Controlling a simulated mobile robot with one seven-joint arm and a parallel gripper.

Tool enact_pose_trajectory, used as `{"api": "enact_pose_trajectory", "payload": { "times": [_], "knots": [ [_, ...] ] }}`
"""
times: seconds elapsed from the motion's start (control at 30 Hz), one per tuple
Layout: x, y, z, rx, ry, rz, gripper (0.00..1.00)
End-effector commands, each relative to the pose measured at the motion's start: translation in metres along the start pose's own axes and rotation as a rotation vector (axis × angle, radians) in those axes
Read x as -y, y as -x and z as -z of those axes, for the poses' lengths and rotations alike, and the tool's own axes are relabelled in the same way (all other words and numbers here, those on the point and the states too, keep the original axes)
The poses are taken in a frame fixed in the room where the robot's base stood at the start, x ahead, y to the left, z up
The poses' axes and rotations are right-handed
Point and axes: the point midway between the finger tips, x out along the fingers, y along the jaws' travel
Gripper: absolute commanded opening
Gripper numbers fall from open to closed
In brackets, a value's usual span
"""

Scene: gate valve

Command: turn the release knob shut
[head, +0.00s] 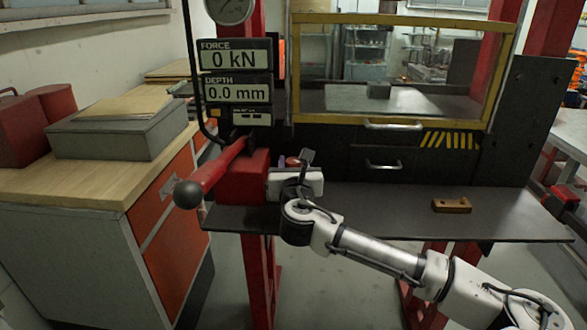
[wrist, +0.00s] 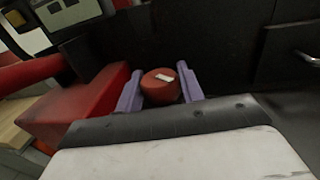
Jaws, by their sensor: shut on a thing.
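The release knob (wrist: 158,88) is a round red knob with a white mark on its face, near the middle of the wrist view. The mark points to the upper right there. My gripper (wrist: 161,91) has its two purple fingers on either side of the knob, shut on it. In the head view the knob (head: 292,161) shows only as a small reddish patch behind my gripper (head: 284,172), right of the red pump block (head: 243,180). My wrist hides most of it.
A red lever (head: 212,172) with a black ball end sticks out left of the block. The display panel (head: 235,70) reads 0 kN and 0.0 mm. A yellow-framed guard window (head: 400,18) is above. A small wooden block (head: 451,205) lies on the dark shelf (head: 390,208).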

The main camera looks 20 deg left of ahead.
Motion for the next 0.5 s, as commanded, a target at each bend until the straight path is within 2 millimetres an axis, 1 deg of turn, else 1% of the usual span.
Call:
{"api": "enact_pose_trajectory", "payload": {
  "times": [0.2, 0.5],
  "knots": [
    [-0.0011, 0.0000, 0.0007, 0.000, 0.000, 0.089, 0.15],
    [-0.0003, -0.0001, 0.0003, -0.001, 0.001, 0.131, 0.15]
  ]
}}
